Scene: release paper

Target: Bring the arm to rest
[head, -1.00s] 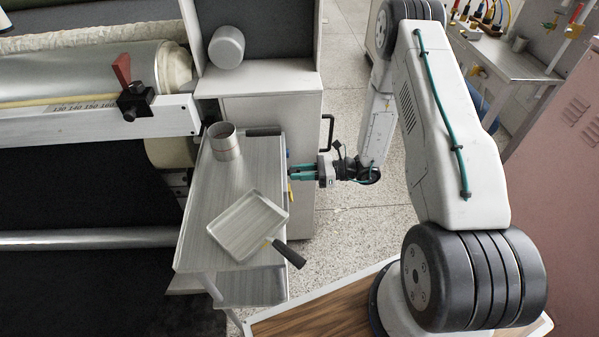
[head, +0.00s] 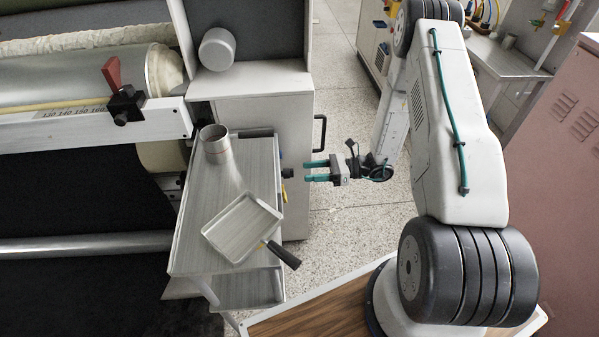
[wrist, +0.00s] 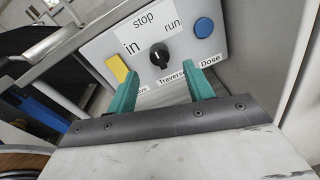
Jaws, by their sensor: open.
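My gripper (head: 306,171) hangs in the air to the right of the small metal cart, with its teal fingers pointing left. In the wrist view the gripper (wrist: 163,81) shows its two teal fingers apart, with nothing between them. Beyond the fingers is a grey control panel (wrist: 228,40) with a black knob (wrist: 159,55), a blue button (wrist: 204,27) and a yellow control (wrist: 118,68). Labels on it read "stop", "run", "in", "Traverse" and "Dose". In the head view my fingertips are apart from the panel side.
A cabinet (head: 262,110) stands behind. Speckled floor (head: 335,215) beside my gripper is clear.

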